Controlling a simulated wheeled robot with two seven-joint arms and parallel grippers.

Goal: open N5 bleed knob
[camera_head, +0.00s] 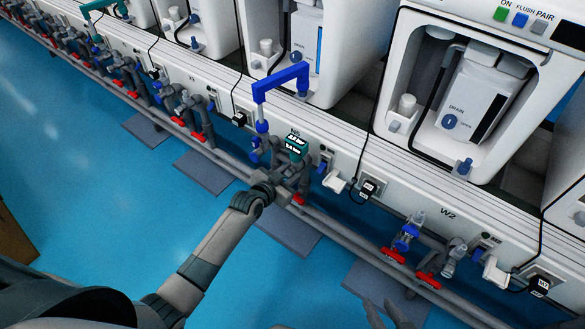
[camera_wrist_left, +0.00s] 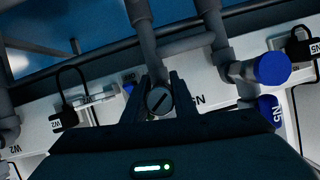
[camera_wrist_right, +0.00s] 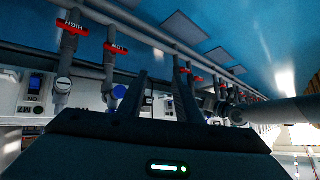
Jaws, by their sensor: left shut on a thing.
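In the left wrist view a round grey knob with a dark slot (camera_wrist_left: 159,100) sits between the fingers of my left gripper (camera_wrist_left: 160,93), beside an upside-down N5 label (camera_wrist_left: 197,100). The fingers are shut on this knob, which is still on its fitting. In the head view my left gripper (camera_head: 272,186) is at the N5 pipe fittings, below the gauge with the teal display (camera_head: 296,147); the knob cannot be made out there. My right gripper (camera_wrist_right: 160,92) is open and empty in the right wrist view. Part of it shows at the bottom of the head view (camera_head: 385,315).
A blue pipe bridge (camera_head: 280,82) rises beside the N5 gauge. A blue round cap (camera_wrist_left: 272,68) is near the left gripper. Red valve handles (camera_head: 430,280) and grey pipes line the rail. The W2 station is to the right. The blue floor (camera_head: 120,200) is open.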

